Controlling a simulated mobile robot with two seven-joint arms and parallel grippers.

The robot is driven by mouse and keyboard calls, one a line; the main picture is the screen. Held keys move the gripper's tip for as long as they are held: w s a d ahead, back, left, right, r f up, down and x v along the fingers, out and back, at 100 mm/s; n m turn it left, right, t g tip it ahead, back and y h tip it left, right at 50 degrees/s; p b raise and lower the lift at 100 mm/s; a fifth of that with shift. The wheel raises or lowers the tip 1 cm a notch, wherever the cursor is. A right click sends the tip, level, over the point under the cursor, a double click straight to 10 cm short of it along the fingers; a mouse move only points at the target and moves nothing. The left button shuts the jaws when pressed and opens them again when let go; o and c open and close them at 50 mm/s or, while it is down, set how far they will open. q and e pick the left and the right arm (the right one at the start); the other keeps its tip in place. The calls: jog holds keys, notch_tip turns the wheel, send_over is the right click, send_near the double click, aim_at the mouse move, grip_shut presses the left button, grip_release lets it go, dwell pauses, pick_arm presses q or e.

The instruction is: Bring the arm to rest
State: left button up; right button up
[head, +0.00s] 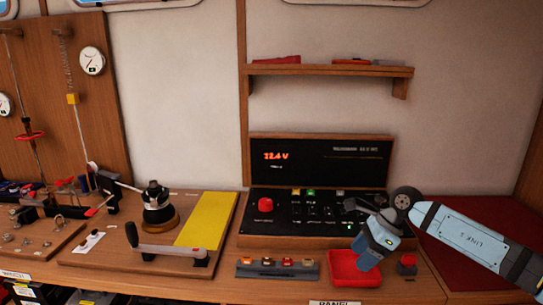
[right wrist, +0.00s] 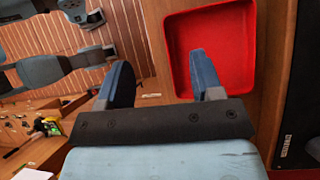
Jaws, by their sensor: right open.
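My right arm comes in from the right in the head view, bent at a dark round joint. My right gripper (head: 366,260) is low over the red tray (head: 345,280), in front of the black panel. In the right wrist view the two blue fingers (right wrist: 160,75) stand apart with nothing between them. The red tray (right wrist: 178,50) lies beyond them, and the part of it that shows is empty. My left gripper is in neither view.
The instrument panel (head: 290,207) with a red knob stands behind the tray. A fuse strip (head: 277,269) lies left of it, and a small red-topped block (head: 407,262) right. A winch (head: 158,208) and yellow plate (head: 207,220) are further left. A shelf (head: 330,70) hangs above.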

jog(key=s+a+f+m+t+y, duration=0.2)
jog(key=s+a+m+y, duration=0.45)
jog(key=a, duration=0.25)
jog(key=s+a+f+m+t+y, duration=0.2)
jog(key=s+a+m+t+y, duration=0.1)
jog(key=s+a+m+y, duration=0.4)
jog(key=s+d+f+n+t+h, duration=0.2)
jog(key=s+d+f+n+h, duration=0.35)
jog(key=n, duration=0.65)
jog(key=s+d+f+n+t+h, duration=0.25)
jog(key=s+f+n+h, duration=0.35)
jog(key=s+f+n, duration=0.45)
jog(key=s+d+f+n+t+h, duration=0.2)
jog(key=s+d+f+n+h, duration=0.3)
jog(key=n, duration=0.8)
pick_arm(q)
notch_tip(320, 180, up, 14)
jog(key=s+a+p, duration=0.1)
jog(key=p, duration=1.6)
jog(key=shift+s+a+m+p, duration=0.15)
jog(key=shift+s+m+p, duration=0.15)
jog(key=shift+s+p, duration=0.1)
pick_arm(e)
notch_tip(320, 180, up, 14)
jog(key=shift+d+n, duration=0.3)
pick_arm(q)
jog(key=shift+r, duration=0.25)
pick_arm(e)
jog(key=shift+f, duration=0.1)
